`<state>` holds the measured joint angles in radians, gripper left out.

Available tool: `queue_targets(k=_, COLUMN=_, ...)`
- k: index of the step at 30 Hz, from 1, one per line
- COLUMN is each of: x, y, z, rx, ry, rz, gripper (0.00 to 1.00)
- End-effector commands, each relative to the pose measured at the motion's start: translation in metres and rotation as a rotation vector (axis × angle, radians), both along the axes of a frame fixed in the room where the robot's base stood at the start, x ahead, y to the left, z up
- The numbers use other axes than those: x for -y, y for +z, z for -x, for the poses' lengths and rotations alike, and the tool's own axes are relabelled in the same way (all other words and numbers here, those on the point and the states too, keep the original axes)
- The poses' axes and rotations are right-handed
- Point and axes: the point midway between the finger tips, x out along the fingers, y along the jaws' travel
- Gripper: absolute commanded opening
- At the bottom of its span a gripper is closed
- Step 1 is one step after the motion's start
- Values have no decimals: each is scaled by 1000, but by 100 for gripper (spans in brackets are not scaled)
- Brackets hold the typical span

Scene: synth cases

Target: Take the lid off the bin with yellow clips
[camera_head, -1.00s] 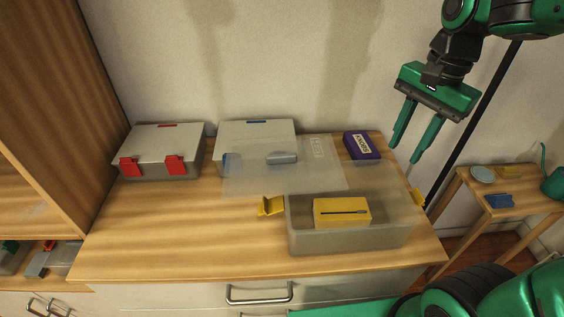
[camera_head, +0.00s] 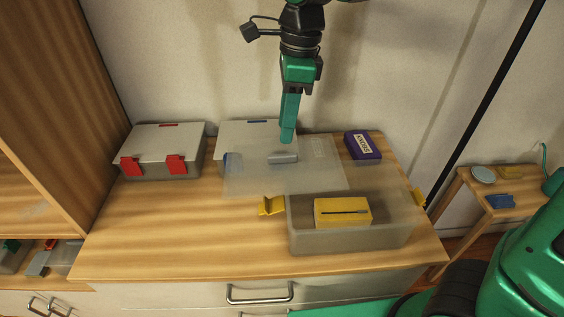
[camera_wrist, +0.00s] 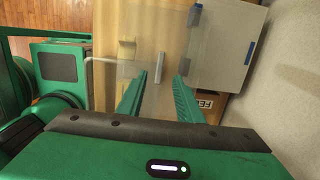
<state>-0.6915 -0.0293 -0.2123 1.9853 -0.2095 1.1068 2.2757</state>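The clear bin (camera_head: 345,242) stands at the front right of the worktop. Its left yellow clip (camera_head: 271,206) and right yellow clip (camera_head: 418,197) stick out, swung open. A yellow box (camera_head: 342,211) shows inside it. A clear lid (camera_head: 245,182) with a grey handle (camera_head: 282,157) overlaps the bin's back left and the blue-clip bin in the picture; its exact support is unclear. My gripper (camera_head: 287,139) is above the handle, fingers down. In the wrist view my gripper (camera_wrist: 160,75) is open, with the handle (camera_wrist: 158,68) showing between its fingertips; contact is not visible.
A grey bin with red clips (camera_head: 160,142) stands back left. A grey-lidded bin with blue clips (camera_head: 255,130) is close behind the clear lid. A purple box (camera_head: 362,145) lies back right. The worktop's front left (camera_head: 170,230) is clear.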

Motion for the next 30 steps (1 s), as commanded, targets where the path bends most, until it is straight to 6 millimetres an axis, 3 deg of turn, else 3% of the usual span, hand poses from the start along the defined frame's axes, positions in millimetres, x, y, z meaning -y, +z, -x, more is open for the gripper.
queue_targets(k=11, x=-2, y=-33, z=0, rx=-1, ry=1, rz=0, gripper=33)
queue_targets(k=19, x=-5, y=-69, z=0, rx=-1, ry=1, rz=1, gripper=33)
queue_targets(k=29, x=-5, y=-75, z=-1, rx=2, ry=0, rz=-1, gripper=33)
queue_targets(k=30, x=-5, y=-75, z=-1, rx=2, ry=0, rz=-1, gripper=26)
